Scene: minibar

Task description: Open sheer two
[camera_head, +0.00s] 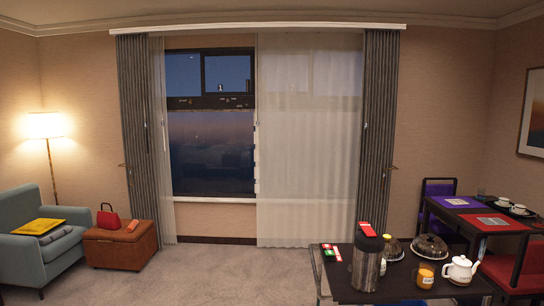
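A white translucent sheer curtain (308,150) hangs over the right half of the window, spread out down to near the floor. A second, narrow sheer (160,150) is bunched at the left side of the window. No label shows which of them is sheer two. The bare window pane (212,150) between them shows a dusky sky. Grey drapes are gathered outside the sheers, one at the left (140,150) and one at the right (376,140). My gripper is not in view.
A dark table (400,285) with a grey flask (366,262), a white teapot (460,270) and an orange mug (425,274) stands at front right. An armchair (45,250) and brown ottoman (120,247) stand left. Carpet (225,275) before the window's left half is clear.

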